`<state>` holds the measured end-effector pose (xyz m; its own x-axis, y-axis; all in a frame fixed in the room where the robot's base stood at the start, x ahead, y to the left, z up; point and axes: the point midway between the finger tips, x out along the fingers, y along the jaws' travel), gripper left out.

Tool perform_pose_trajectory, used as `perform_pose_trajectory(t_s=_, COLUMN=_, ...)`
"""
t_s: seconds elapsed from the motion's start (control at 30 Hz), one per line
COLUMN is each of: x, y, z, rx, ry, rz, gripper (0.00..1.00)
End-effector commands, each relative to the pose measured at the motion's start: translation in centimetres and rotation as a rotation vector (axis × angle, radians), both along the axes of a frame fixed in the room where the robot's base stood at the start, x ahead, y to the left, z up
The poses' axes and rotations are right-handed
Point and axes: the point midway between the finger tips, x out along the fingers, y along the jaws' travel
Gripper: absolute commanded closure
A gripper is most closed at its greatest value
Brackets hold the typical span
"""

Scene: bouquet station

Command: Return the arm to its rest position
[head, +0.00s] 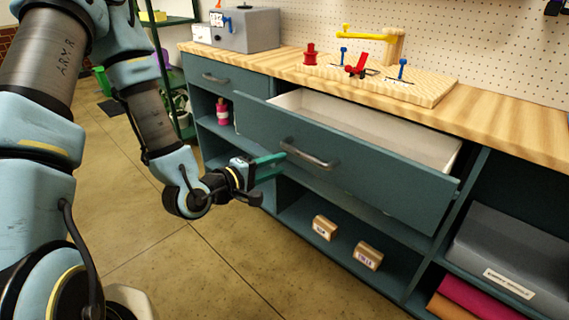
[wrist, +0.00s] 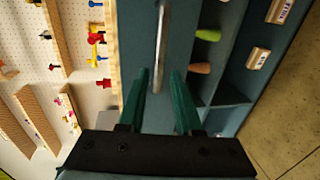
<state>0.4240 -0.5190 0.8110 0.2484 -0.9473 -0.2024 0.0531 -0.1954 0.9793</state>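My gripper (head: 268,167) is in front of the workbench, close to the left part of an open drawer (head: 370,178). Its two green fingers are spread apart with nothing between them, as the wrist view (wrist: 161,90) shows. The drawer's metal handle (head: 310,154) lies just beyond the fingertips; in the wrist view the handle (wrist: 161,45) lines up with the gap between them. I cannot see any contact. My arm (head: 150,115) reaches in from the upper left, bent down to the gripper.
The drawer sticks out from the bench, its white inside empty where visible. Below are two labelled wooden blocks (head: 325,227) on a shelf and a grey box (head: 510,250) at right. A wooden board (head: 380,80) with coloured parts sits on the bench. The floor (head: 190,270) in front is clear.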

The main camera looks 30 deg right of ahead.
Motion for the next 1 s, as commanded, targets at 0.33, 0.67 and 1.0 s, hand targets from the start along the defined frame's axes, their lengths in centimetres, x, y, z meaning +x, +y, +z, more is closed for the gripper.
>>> perform_pose_trajectory(t_s=0.33, x=0.0, y=0.2, z=0.1, rx=0.000, ry=0.000, rz=0.000, gripper=0.67)
perform_pose_trajectory(t_s=0.67, x=1.3, y=1.1, z=0.0, rx=0.087, ry=-0.060, rz=0.005, gripper=0.67)
perform_pose_trajectory(t_s=1.0, x=10.2, y=14.8, z=0.9, rx=0.828, ry=-0.338, rz=0.024, gripper=0.67)
